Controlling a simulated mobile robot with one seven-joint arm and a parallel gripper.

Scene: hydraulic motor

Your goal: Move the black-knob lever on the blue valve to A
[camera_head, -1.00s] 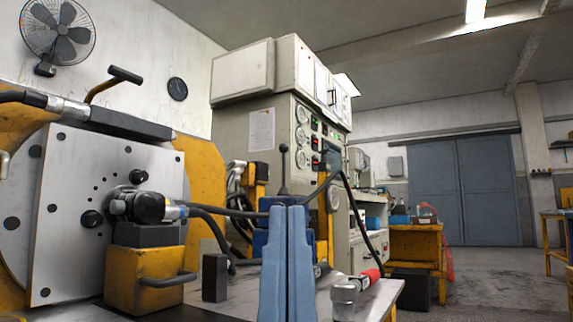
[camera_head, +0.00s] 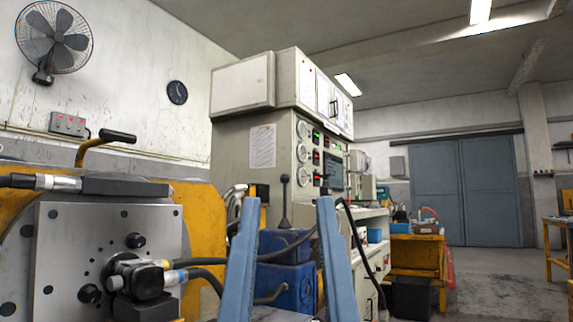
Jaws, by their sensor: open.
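The blue valve (camera_head: 284,283) stands right of the machine, seen between and behind my fingers. Its lever rises nearly upright from the top, with a black knob (camera_head: 285,179) at the upper end and a dark boot at the base. My gripper (camera_head: 288,203) is open, its two blue fingers pointing up on either side of the lever in the picture. The knob shows just above fingertip height. The fingers look nearer to the camera than the valve, and I see no contact. I cannot make out an A mark.
A grey-faced yellow machine (camera_head: 95,250) with hoses fills the left. A dark hose (camera_head: 352,225) curves past the right finger. A pale control cabinet (camera_head: 240,146) stands behind the valve. A yellow table (camera_head: 416,240) and open floor lie to the right.

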